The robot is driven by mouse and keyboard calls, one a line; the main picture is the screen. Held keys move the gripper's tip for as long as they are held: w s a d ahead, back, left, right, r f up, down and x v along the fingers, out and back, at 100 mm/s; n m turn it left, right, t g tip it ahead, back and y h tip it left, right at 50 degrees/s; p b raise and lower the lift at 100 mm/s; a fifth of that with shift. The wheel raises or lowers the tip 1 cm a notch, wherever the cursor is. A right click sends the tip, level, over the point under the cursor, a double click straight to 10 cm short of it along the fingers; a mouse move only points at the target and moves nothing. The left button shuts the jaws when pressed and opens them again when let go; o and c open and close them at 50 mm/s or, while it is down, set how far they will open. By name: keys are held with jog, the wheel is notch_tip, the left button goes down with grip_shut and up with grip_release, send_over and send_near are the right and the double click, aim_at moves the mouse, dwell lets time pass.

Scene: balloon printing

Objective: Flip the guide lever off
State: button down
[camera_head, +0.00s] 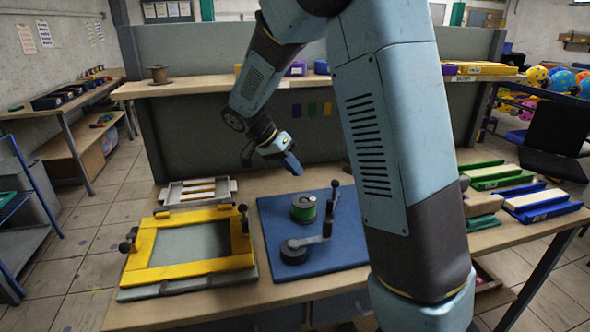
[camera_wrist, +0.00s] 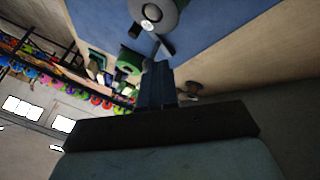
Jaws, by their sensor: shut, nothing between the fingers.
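A dark crank-like lever (camera_head: 330,208) with a round black knob stands roughly upright at the right of the blue mat (camera_head: 350,240). A grey arm joins its foot to a dark round base (camera_head: 293,252) at the mat's front. I cannot tell for sure which part is the guide lever. A green spool (camera_head: 303,208) stands on the mat beside it. My gripper (camera_head: 292,163) is shut and empty, above the table behind the mat, apart from the lever and spool. Its blue fingers also show shut in the wrist view (camera_wrist: 156,85), below a grey round part (camera_wrist: 155,14).
A yellow frame (camera_head: 160,270) with black knobs lies left of the mat. A grey tray (camera_head: 197,190) lies behind it. Green and blue trays (camera_head: 540,202) sit at the right. A grey panel and shelf (camera_head: 185,88) stand behind the table.

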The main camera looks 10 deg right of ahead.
aim_at(334, 192)
jog(key=m, duration=0.1)
jog(key=m+g, duration=0.1)
jog(key=s+d, duration=0.1)
jog(key=shift+r+m+g, duration=0.25)
jog(key=shift+m+g, duration=0.15)
jog(key=x, duration=1)
jog(key=shift+a+f, duration=0.1)
jog(key=shift+a, duration=0.1)
